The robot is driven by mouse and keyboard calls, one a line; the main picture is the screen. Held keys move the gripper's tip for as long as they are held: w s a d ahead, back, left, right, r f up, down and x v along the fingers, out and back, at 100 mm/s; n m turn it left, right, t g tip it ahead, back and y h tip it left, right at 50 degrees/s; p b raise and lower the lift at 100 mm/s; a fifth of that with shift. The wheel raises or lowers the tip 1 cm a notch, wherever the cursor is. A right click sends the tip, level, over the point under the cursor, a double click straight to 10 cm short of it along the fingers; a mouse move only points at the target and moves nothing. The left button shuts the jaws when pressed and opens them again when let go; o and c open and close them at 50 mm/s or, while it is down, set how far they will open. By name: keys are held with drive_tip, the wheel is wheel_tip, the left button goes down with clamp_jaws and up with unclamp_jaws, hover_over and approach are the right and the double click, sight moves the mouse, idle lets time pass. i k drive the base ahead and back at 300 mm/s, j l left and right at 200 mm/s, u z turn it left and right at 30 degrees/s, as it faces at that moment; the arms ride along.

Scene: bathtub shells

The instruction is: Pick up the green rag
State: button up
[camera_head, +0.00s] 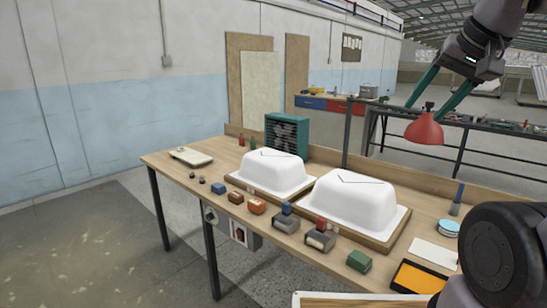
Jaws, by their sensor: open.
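A small dark green block-shaped thing (358,261) lies on the workbench near its front edge, right of the middle. It may be the green rag folded up, but its material is too small to tell. My gripper (431,105) is at the top right, pointing down and to the left. Its two teal fingers are spread apart with nothing held between them. It is high above the bench and well apart from the green thing.
The wooden workbench (176,172) carries two white tub shells (272,173) on wooden boards and several small blocks along the front. A red lamp (425,131) shows near my fingertips. An orange-topped black tray (418,279) and a white card (433,253) lie right of the green thing.

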sight(361, 262)
drive_tip(key=j, duration=0.15)
drive_tip(key=j+z, duration=0.7)
drive_tip(key=z, duration=1)
